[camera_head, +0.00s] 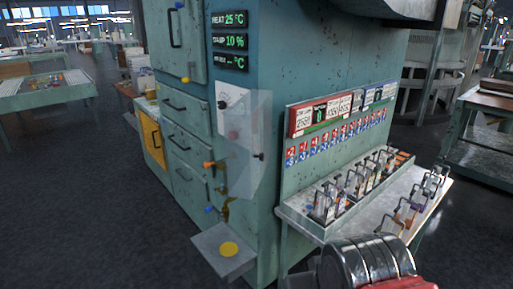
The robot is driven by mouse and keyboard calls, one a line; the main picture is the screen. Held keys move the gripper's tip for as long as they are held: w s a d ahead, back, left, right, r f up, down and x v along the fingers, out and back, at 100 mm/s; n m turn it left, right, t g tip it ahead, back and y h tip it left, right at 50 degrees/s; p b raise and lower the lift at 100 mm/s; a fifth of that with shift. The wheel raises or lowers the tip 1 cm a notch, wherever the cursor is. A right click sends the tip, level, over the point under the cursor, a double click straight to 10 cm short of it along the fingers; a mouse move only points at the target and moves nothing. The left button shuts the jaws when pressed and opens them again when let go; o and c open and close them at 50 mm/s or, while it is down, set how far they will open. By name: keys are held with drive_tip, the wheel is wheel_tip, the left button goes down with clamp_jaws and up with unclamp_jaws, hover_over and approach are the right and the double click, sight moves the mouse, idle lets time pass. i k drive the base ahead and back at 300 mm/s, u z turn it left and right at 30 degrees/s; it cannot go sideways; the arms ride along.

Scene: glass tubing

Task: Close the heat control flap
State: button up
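A clear, see-through flap (256,125) is on the front of the blue-green machine, below the HEAT display (230,19). It appears to stand out from the machine at an angle, open, with a small dark knob (259,156) on it. A pale control panel (231,97) with a dull red round control (233,134) is beside and partly behind it. The flap's hinge is hard to make out. Part of my arm shows at the bottom right, but my gripper's fingers are not in view.
Orange-handled valves (215,164) and a small shelf with a yellow disc (229,249) project below the flap. On the right, a bench (424,211) carries several clamp-like tools. Open floor (90,200) lies to the left.

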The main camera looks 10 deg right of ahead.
sight(261, 136)
drive_tip(key=z, duration=0.1)
drive_tip(key=i, duration=1)
drive_tip(key=u, duration=0.05)
drive_tip(key=k, duration=0.5)
drive_tip(key=u, duration=0.55)
drive_tip(key=i, duration=0.45)
drive_tip(key=u, duration=0.2)
